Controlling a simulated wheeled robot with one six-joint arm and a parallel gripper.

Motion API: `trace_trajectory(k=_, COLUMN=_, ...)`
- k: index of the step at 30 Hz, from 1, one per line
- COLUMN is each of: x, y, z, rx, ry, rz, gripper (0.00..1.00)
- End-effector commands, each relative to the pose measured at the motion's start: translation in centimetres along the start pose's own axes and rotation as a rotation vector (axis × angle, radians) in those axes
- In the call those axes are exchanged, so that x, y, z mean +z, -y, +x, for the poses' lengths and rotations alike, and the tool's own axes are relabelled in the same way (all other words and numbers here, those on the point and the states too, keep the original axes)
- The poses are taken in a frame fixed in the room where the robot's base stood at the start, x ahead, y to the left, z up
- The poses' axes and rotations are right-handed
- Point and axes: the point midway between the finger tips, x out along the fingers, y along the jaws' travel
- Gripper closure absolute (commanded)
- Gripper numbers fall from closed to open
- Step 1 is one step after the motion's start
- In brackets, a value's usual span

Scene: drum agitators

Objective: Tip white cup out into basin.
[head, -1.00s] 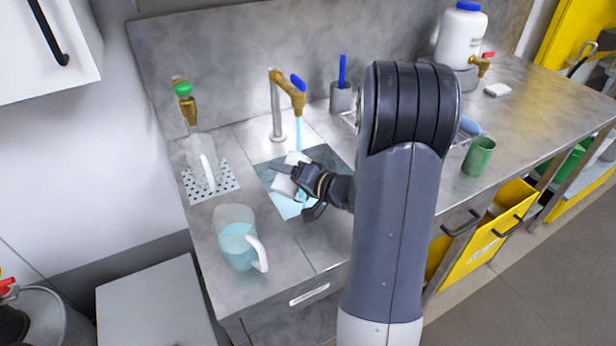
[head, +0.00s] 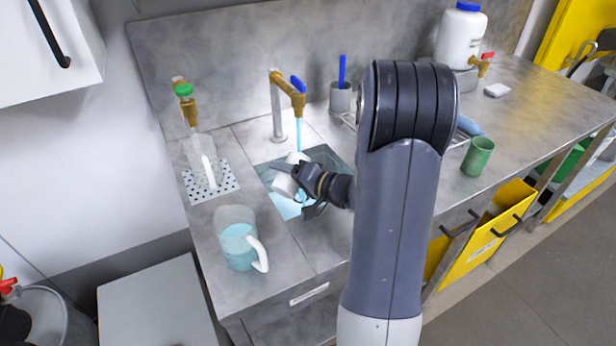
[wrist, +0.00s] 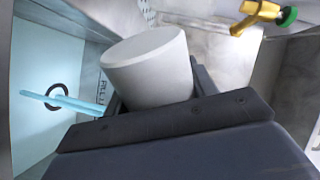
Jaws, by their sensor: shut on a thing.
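The white cup (head: 284,185) is held by my gripper (head: 301,188) over the sink basin (head: 328,155). In the head view it is tipped well over. In the wrist view the cup (wrist: 152,72) sits between the dark jaws, with a flat, closed round face towards the camera. Its mouth is hidden, so I cannot tell whether anything is inside or pouring out. The basin also shows in the wrist view (wrist: 30,135), pale blue with a dark ring at the drain. My gripper is shut on the cup.
A brass tap with a blue handle (head: 297,95) runs a blue stream into the basin, close behind the cup. A jug of blue liquid (head: 238,245) stands front left. A clear jug (head: 200,160) stands on a perforated plate. A green cup (head: 478,157) stands right.

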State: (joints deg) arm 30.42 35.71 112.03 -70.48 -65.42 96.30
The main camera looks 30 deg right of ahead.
Motion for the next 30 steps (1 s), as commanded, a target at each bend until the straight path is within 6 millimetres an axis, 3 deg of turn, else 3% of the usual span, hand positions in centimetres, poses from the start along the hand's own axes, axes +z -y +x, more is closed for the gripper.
trace_trajectory(k=30, x=-0.27, y=0.46, z=-0.11, rx=0.000, ry=0.017, rz=0.080, gripper=0.67)
